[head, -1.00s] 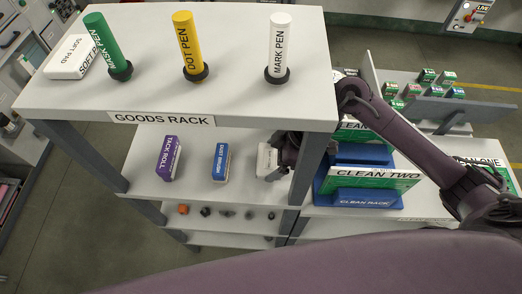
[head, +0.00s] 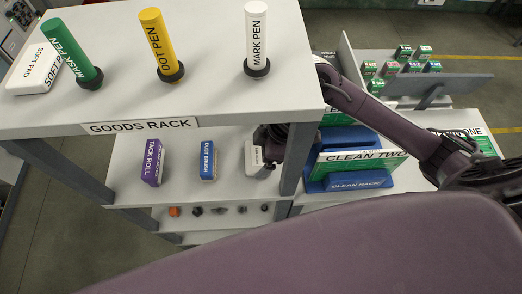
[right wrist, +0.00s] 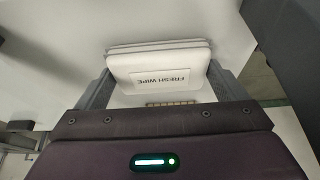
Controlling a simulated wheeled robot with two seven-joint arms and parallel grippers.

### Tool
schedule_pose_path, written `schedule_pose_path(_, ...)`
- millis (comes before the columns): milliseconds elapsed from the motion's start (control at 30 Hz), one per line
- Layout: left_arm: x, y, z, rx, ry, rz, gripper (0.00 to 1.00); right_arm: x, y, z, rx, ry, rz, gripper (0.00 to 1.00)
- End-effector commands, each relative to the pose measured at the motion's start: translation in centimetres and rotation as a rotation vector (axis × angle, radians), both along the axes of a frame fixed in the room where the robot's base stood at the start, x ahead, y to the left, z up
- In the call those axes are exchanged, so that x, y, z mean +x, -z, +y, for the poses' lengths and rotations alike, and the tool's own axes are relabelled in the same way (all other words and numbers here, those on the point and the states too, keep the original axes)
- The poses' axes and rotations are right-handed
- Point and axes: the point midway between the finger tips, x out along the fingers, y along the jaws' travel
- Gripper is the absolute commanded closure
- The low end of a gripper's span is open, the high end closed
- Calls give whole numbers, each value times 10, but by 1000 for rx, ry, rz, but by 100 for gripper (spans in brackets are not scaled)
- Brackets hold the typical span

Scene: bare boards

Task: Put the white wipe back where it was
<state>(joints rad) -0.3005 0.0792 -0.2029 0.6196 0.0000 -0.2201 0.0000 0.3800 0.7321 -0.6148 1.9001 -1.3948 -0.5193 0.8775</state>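The white wipe (head: 253,158) is on the rack's middle shelf, to the right of the blue dust brush. In the right wrist view, the wipe (right wrist: 160,68) shows its "FRESH WIPE" label, with a gripper finger against each side. My right gripper (head: 266,167) reaches in behind the rack's front right post and is shut on the wipe. The post and the top board hide part of the arm. Whether the wipe's underside rests fully on the shelf is hard to see. My left gripper is not in view.
The purple tack roll (head: 153,162) and blue dust brush (head: 208,161) stand left of the wipe. The goods rack's top board (head: 205,85) overhangs them and carries pens and a soft pad (head: 35,70). The blue clean rack (head: 355,180) stands close on the right.

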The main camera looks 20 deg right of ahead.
Motion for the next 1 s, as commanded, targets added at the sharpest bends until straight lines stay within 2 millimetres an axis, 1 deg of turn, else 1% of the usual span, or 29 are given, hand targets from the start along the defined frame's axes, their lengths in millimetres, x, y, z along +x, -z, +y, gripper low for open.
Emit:
schedule_pose_path(33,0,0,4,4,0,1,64,0,0,0,-1,0,0,2)
schedule_pose_path(67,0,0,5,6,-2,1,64,0,0,0,-1,1,1,0)
schedule_pose_path(133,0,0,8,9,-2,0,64,0,0,-1,-1,1,1,0)
schedule_pose_path(267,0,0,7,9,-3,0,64,0,-1,-1,-1,1,0,0)
schedule_pose_path(367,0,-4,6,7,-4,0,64,0,-6,-1,0,0,-1,0)
schedule_pose_path(467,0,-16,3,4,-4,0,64,-1,-18,-4,-2,2,-1,0)
schedule_pose_path(567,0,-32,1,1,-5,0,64,-2,-33,-10,-3,1,0,0)
schedule_pose_path(600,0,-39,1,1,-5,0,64,-3,-40,-12,-3,1,1,0)
schedule_pose_path(733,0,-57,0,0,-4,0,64,-6,-68,-24,-4,1,-2,0)
schedule_pose_path(800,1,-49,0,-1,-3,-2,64,-6,-75,-29,-2,0,-6,0)
schedule_pose_path(900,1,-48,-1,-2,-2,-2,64,-9,-92,-36,-3,0,-6,0)
schedule_pose_path(1000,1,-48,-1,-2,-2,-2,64,-10,-104,-41,-5,0,-6,0)
